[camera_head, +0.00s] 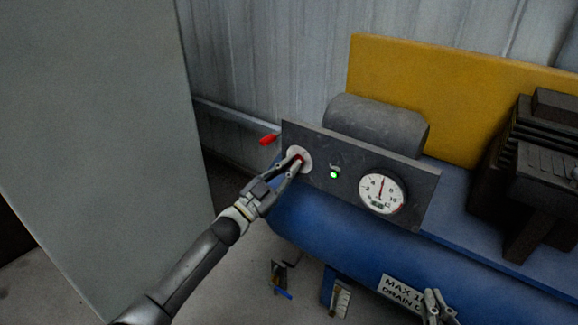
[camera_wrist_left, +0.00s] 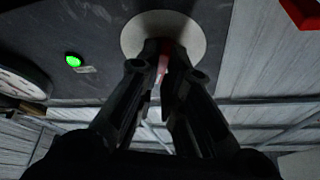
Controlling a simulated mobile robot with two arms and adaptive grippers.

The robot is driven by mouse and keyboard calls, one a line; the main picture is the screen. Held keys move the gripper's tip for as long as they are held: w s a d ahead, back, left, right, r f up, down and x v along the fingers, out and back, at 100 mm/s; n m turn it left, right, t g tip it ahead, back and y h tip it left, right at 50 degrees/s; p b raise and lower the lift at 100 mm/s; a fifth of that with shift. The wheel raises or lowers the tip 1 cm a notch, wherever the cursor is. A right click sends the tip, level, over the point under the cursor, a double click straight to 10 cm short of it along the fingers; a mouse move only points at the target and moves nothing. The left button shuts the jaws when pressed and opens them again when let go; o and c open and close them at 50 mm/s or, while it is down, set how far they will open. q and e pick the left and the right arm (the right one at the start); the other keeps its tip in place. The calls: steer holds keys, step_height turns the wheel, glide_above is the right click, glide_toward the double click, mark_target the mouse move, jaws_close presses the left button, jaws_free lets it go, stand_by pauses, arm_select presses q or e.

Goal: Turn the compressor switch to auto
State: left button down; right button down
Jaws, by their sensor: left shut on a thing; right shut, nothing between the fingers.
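The compressor switch is a red knob (camera_head: 299,157) on a round white plate (camera_head: 306,164) at the left end of the dark control panel (camera_head: 345,164). My left gripper (camera_head: 296,163) is shut on the red knob. In the left wrist view the knob (camera_wrist_left: 163,65) shows between the fingertips, in front of the plate (camera_wrist_left: 188,28). The fingers hide much of the knob, and I cannot read its setting. My right gripper (camera_head: 436,300) is shut and empty at the lower right, in front of the blue tank (camera_head: 350,235).
A green lamp (camera_head: 333,174) is lit right of the switch, with a round gauge (camera_head: 381,193) beyond it. A red lever (camera_head: 269,139) sticks out at the panel's left edge. A grey cabinet (camera_head: 90,130) stands at the left. A label (camera_head: 400,292) is on the tank.

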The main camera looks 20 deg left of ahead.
arm_select(q)
steer(key=shift+w+a+r+m+g+h, duration=0.1)
steer(key=shift+r+m+g+h, duration=0.1)
steer(key=shift+m, duration=0.4)
steer(key=shift+r+m+g+h, duration=0.15)
steer(key=shift+m+g+h, duration=0.05)
steer(key=shift+m, duration=0.4)
arm_select(e)
steer(key=shift+s+d+f+g+h, duration=0.2)
steer(key=shift+f+g, duration=0.15)
steer(key=shift+f, duration=0.15)
steer(key=shift+s+d+f+g+h, duration=0.1)
steer(key=shift+s+f+g, duration=0.1)
steer(key=shift+f+g, duration=0.2)
arm_select(q)
steer(key=c, duration=1.6)
jaws_free()
steer(key=shift+c, duration=0.2)
steer(key=shift+o, duration=0.4)
steer(key=shift+f, duration=0.1)
arm_select(e)
steer(key=shift+f, duration=0.1)
arm_select(q)
steer(key=shift+d, duration=0.2)
steer(key=v, duration=1.2)
steer(key=shift+f, duration=0.1)
